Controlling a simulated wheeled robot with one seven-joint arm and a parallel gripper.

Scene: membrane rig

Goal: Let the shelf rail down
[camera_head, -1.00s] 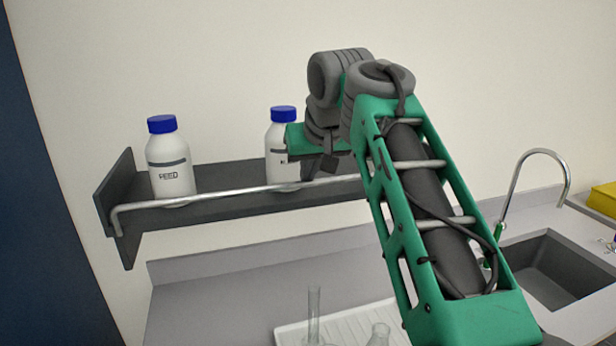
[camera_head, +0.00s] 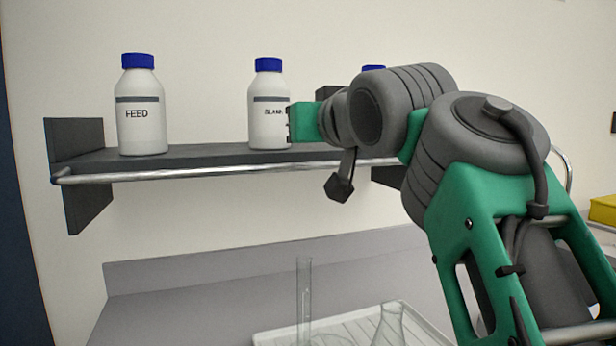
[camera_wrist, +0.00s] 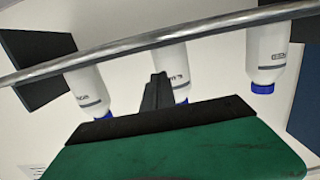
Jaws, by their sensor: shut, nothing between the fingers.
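The shelf rail (camera_head: 215,174), a thin metal bar, runs along the front of the dark shelf, just below its top surface in the head view. Its left end bends at the shelf's side bracket; its right part is hidden behind my arm. In the wrist view, which is upside down, the rail (camera_wrist: 120,48) crosses the picture slantwise. My gripper (camera_wrist: 158,88) is shut and empty, its fingertips pointing towards the rail with a small gap in the picture. Whether they touch it in depth I cannot tell. In the head view my arm hides the fingers.
A FEED bottle (camera_head: 141,112) and a BLANK bottle (camera_head: 268,105) stand upright on the shelf (camera_head: 190,152). A third blue cap (camera_head: 374,70) shows behind my arm. Below are a bench, a white tray (camera_head: 340,332) and glassware (camera_head: 304,300). A yellow object (camera_head: 604,208) lies far right.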

